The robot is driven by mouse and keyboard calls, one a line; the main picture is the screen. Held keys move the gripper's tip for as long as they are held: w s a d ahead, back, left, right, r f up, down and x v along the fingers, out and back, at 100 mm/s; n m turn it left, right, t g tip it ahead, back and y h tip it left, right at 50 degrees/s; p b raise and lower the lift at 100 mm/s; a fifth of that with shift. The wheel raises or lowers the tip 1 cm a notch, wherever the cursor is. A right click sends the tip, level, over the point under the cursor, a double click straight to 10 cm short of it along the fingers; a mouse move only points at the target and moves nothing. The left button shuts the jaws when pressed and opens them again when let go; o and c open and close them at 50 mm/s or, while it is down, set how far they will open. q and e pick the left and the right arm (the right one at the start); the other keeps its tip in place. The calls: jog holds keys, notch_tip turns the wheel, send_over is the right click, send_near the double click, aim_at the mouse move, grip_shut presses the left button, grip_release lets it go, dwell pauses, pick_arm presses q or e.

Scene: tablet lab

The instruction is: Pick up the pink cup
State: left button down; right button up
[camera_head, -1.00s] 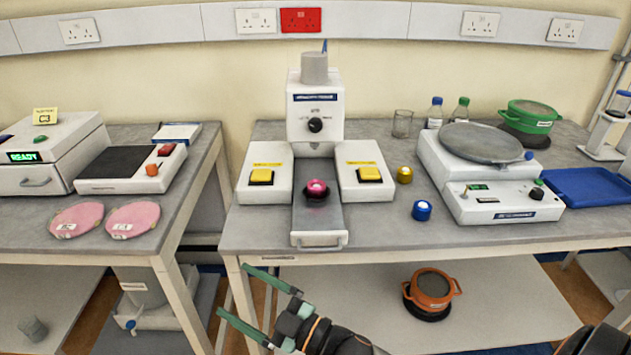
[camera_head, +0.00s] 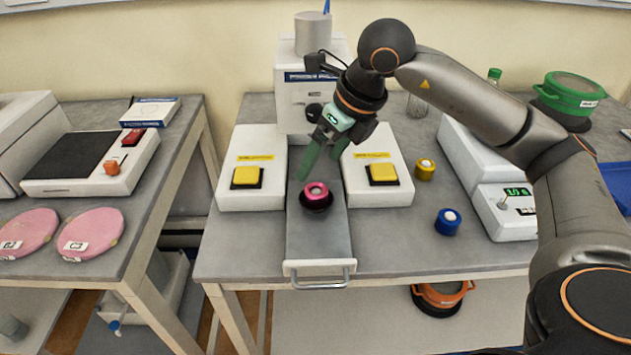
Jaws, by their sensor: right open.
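The pink cup (camera_head: 316,190) is small and round with a pale centre. It sits in a dark round holder (camera_head: 317,205) on the grey slide tray (camera_head: 320,242) of the press machine. My right gripper (camera_head: 320,168) reaches in from the right and points down, with its green fingers apart. The fingertips are just behind and above the cup. I cannot tell whether they touch it. My left gripper is not in view.
Yellow buttons (camera_head: 246,177) (camera_head: 382,173) on white blocks flank the tray. A yellow cup (camera_head: 425,169) and a blue cup (camera_head: 447,221) stand to the right. The press head (camera_head: 292,98) stands behind. A balance (camera_head: 505,212) is partly hidden by my arm.

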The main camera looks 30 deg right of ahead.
jog(key=d+h, duration=0.1)
jog(key=d, duration=0.1)
send_near(314, 193)
jog(key=shift+w+a+f+m, duration=0.2)
jog(key=shift+w+f+m, duration=0.1)
jog(key=shift+w+f, duration=0.3)
jog(key=shift+s+p+x, duration=0.2)
jog(key=shift+p+x, duration=0.15)
jog(key=shift+x, duration=1.05)
jog(key=shift+s+p+x, duration=0.2)
jog(key=shift+p+x, duration=0.15)
jog(key=shift+x, duration=1)
jog(key=shift+d+f, duration=0.1)
jog(key=shift+f, duration=0.05)
jog(key=shift+t, duration=0.3)
grip_shut()
